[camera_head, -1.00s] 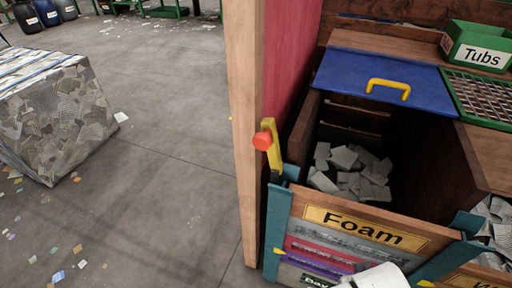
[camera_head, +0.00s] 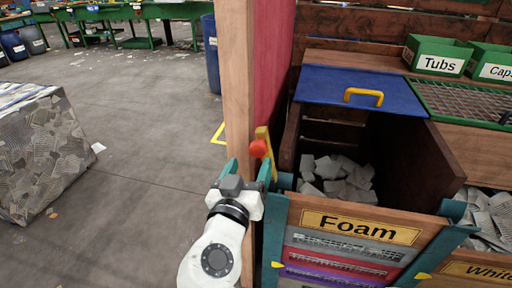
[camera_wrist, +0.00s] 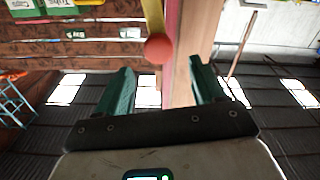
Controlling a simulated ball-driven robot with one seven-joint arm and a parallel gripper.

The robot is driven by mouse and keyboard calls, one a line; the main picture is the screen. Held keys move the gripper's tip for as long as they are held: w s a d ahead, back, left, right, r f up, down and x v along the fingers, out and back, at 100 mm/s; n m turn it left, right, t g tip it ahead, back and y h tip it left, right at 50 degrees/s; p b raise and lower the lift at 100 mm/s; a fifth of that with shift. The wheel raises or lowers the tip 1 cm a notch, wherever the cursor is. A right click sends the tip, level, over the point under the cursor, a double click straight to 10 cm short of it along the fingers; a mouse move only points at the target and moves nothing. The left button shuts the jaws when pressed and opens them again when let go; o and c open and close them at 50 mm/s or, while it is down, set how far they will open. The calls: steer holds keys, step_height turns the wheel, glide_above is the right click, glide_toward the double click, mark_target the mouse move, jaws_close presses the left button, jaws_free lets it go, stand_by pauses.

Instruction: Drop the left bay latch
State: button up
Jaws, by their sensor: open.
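The left bay latch is a yellow lever (camera_head: 265,138) with a red ball knob (camera_head: 257,148), standing upright at the left front corner of the Foam bay (camera_head: 359,227), beside the wooden post. My gripper (camera_head: 248,168) is open with teal fingers, just left of and slightly below the knob. In the wrist view the red knob (camera_wrist: 158,48) lies ahead of and between the two fingers (camera_wrist: 160,88), with the yellow lever (camera_wrist: 152,14) beyond it. I see nothing held. Whether a finger touches the knob I cannot tell.
A wooden post (camera_head: 236,90) with a red panel stands close behind my gripper. The bay's blue lid (camera_head: 345,85) with a yellow handle lies behind pale foam pieces (camera_head: 335,175). Green Tubs bin (camera_head: 440,55) is at the back right. Open floor lies left, with a paper bale (camera_head: 40,155).

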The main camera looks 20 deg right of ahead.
mark_target(257, 151)
steer(key=p+x, duration=0.1)
steer(key=x, duration=0.6)
steer(key=shift+w+d, duration=0.15)
steer(key=shift+d, duration=0.1)
jaws_close()
stand_by(0.3)
